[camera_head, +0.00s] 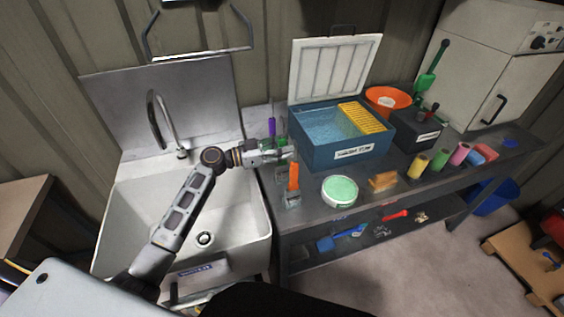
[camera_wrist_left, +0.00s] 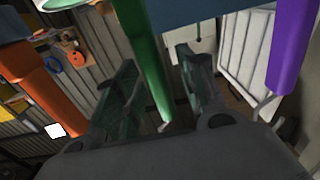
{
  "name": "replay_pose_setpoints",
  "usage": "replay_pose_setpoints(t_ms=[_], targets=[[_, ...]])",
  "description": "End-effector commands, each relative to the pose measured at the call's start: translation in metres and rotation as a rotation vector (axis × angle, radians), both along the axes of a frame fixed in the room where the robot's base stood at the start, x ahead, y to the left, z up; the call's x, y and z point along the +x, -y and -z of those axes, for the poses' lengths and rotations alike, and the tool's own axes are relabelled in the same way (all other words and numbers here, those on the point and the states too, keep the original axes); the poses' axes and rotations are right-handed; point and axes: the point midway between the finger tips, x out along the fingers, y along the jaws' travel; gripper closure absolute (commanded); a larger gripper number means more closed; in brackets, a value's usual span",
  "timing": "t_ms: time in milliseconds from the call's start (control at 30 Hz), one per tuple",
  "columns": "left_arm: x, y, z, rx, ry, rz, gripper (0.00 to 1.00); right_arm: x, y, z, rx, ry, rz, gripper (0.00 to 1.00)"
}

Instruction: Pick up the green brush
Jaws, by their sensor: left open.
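A green-handled brush (camera_head: 281,141) is at the left end of the bench, beside the sink, partly hidden by my left gripper (camera_head: 284,155). In the left wrist view its green handle (camera_wrist_left: 147,62) runs down between the two spread fingers of my left gripper (camera_wrist_left: 160,90). The fingers are open, and I see no clear contact with the handle. The brush's head is hidden. A purple-handled tool (camera_head: 271,127) and an orange-handled one (camera_head: 293,177) are close by, on either side of the green handle.
A blue bin (camera_head: 318,155) with a raised white lid (camera_head: 333,69) stands just right of the gripper. A round mint-green tub (camera_head: 340,191) and a tan block (camera_head: 382,182) lie in front of it. The sink (camera_head: 228,250) is below my left arm. Another long green tool (camera_head: 431,70) stands at the back right.

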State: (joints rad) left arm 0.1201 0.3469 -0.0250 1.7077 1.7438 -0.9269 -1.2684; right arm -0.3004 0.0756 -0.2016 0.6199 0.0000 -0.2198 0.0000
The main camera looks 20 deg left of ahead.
Motion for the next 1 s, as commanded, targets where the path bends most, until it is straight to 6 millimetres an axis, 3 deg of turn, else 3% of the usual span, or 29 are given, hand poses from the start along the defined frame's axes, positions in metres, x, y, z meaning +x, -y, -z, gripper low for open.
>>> replay_pose_setpoints(t_ms=[33, 333, 733, 1000], targets=[[0.0, 0.0, 0.0, 0.0, 0.0, 0.0, 0.62, 0.0, 0.001, 0.0, -0.001, 0.0, 0.0, 0.6], [0.0, 0.0, 0.0, 0.0, 0.0, 0.0, 1.0, 0.0, 0.007, 0.0, -0.007, 0.001, 0.0, 0.6], [0.0, 0.0, -0.003, 0.001, 0.002, 0.0, 1.0, 0.001, 0.008, 0.001, -0.008, 0.001, 0.001, 0.6], [0.0, 0.0, -0.024, 0.001, 0.005, 0.001, 1.0, 0.001, 0.005, 0.005, -0.006, 0.0, 0.001, 0.6]])
